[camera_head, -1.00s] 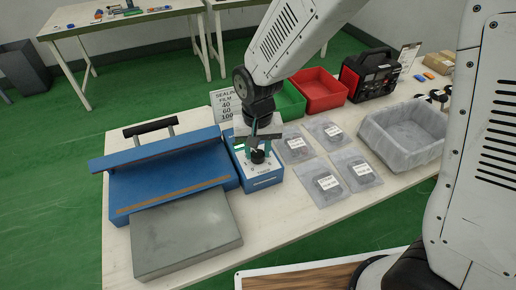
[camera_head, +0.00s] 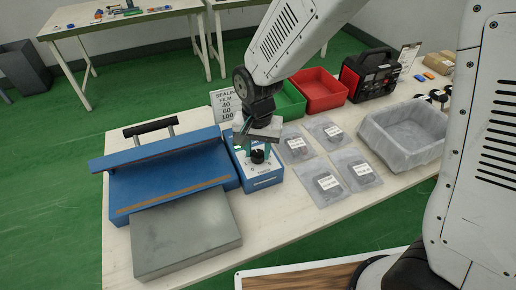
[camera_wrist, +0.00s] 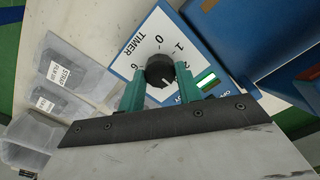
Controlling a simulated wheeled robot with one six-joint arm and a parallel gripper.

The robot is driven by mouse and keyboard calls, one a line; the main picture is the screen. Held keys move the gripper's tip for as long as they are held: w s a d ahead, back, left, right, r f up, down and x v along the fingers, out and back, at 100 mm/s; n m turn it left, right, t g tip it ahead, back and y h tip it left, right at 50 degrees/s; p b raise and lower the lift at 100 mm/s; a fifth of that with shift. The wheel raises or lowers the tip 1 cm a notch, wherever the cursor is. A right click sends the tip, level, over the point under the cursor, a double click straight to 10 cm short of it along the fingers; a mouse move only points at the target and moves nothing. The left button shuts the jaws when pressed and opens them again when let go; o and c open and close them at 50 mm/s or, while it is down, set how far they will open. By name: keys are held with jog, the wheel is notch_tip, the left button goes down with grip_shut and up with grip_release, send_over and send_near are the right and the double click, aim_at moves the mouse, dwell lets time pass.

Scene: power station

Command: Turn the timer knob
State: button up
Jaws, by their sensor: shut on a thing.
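The black timer knob (camera_wrist: 159,68) sits on the white dial face of a blue timer box (camera_head: 262,178). The dial carries the word TIMER and numbers around the knob. My gripper (camera_wrist: 160,80) has its two green fingers on either side of the knob, shut on it. In the head view my gripper (camera_head: 257,148) comes down from above onto the box, and the knob (camera_head: 258,157) shows below the fingers. A small pale mark shows on the knob's lower side in the wrist view, but its exact reading is hard to tell.
A blue sealer (camera_head: 165,165) with a grey plate (camera_head: 185,232) stands left of the box. Labelled bags (camera_head: 328,183) lie to the right. Green and red bins (camera_head: 320,88), a sign (camera_head: 225,103) and a grey tray (camera_head: 400,135) stand further back and right.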

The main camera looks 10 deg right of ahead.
aim_at(257, 153)
jog(key=shift+w+r, duration=0.1)
jog(key=o, duration=1)
notch_tip(257, 153, up, 8)
jog(key=shift+f, duration=0.15)
